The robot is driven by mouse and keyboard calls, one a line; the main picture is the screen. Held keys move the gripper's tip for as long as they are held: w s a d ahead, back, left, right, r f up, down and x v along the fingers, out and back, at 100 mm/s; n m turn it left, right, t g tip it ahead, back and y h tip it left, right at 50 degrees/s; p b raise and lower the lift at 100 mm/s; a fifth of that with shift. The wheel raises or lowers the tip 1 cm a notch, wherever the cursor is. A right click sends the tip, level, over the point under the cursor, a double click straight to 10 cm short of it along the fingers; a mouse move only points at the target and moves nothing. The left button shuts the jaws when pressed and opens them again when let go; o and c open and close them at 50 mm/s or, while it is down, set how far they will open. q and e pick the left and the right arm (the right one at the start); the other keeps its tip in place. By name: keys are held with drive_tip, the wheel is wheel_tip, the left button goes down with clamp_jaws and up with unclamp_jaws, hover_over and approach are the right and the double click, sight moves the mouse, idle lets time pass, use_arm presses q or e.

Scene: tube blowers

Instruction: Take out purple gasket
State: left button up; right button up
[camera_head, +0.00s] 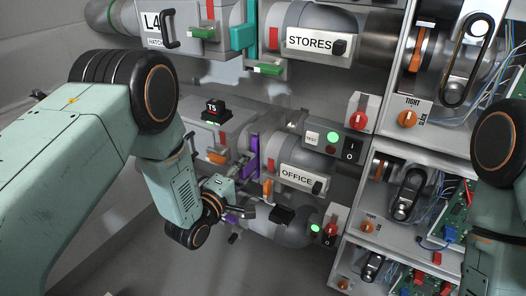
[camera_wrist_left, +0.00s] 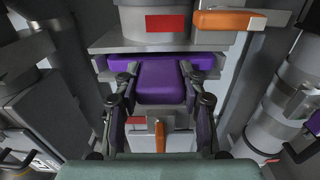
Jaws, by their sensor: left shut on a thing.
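The purple gasket (camera_wrist_left: 161,81) sits in a slot between grey pipe flanges, centred in the left wrist view, its tab facing me. My left gripper (camera_wrist_left: 160,108) is shut on this tab, one finger on each side. An upright purple piece (camera_head: 254,156) shows just above. My right arm enters at the right edge of the head view, but its gripper is out of view.
An orange handle (camera_wrist_left: 240,19) is above right of the gasket, and another orange lever (camera_wrist_left: 160,134) is below it. The OFFICE tube (camera_head: 298,178) and STORES tube (camera_head: 316,45) are close by. A panel rack (camera_head: 398,140) stands at right.

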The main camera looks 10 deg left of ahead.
sight(241, 173)
idle(0.7)
use_arm(q)
drive_tip(key=shift+s+a+r+p, duration=0.1)
drive_tip(key=shift+s+a+p, duration=0.15)
drive_tip(key=shift+s+p, duration=0.35)
drive_tip(key=shift+p+v, duration=0.45)
drive_tip(key=shift+v, duration=0.45)
drive_tip(key=shift+p+v, duration=0.55)
drive_tip(key=shift+v, duration=0.65)
drive_tip(key=shift+p+v, duration=1)
drive_tip(key=shift+v, duration=1.7)
drive_tip(key=shift+s, duration=0.15)
drive_tip(key=p+v, duration=0.2)
drive_tip(key=v, duration=0.5)
drive_tip(key=shift+s+a+p, duration=0.15)
drive_tip(key=shift+s+p, duration=0.2)
drive_tip(key=shift+p, duration=0.05)
